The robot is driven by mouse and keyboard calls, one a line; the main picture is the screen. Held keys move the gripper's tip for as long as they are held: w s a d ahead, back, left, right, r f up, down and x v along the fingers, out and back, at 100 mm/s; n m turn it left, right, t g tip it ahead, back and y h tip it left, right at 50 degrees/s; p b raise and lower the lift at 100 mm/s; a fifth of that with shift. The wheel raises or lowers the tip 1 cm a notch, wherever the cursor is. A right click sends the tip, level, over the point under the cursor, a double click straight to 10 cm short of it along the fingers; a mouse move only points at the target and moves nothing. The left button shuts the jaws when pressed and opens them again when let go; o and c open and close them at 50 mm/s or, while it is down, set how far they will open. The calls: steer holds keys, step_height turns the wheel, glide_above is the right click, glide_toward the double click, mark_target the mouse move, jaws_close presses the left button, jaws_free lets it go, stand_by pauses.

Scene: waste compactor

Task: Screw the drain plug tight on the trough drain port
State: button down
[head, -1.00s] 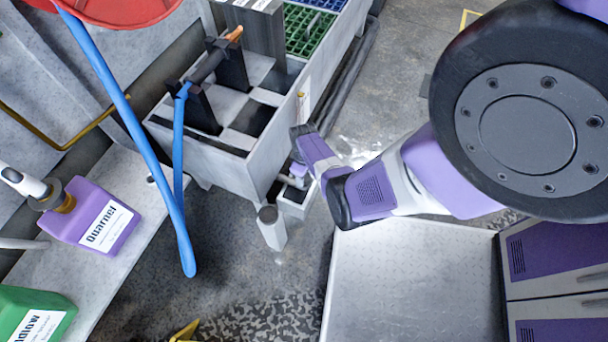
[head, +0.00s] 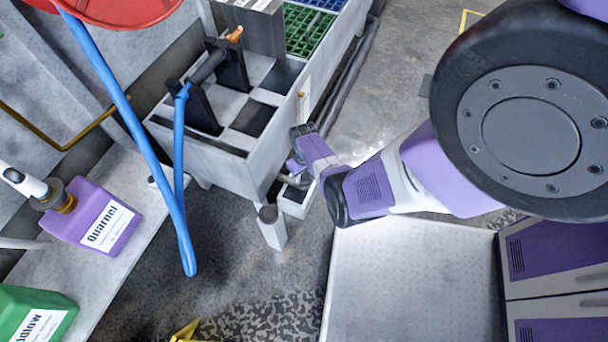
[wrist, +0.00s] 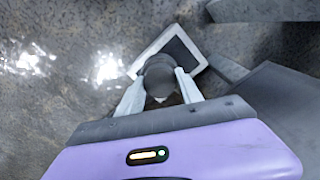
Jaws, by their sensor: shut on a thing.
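My gripper (wrist: 160,88) has its two pale fingers on either side of a dark grey rounded piece, which I take as the drain plug (wrist: 158,70). It is shut on it. In the head view my gripper (head: 293,168) is low beside the near end of the grey trough (head: 215,165), by its bottom corner. The plug cannot be made out there. The drain port is not clearly visible in either view, so I cannot tell how the plug sits on it.
A small square tray (head: 296,210) with a pale rim lies on the floor below my gripper, also in the wrist view (wrist: 148,55). A trough leg (head: 272,228) stands close by. A blue hose (head: 130,120), a purple jug (head: 90,215) and a green jug (head: 35,310) are at left.

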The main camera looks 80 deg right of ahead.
steer(key=m, duration=0.5)
steer(key=c, duration=0.7)
jaws_free()
steer(key=shift+c, duration=0.5)
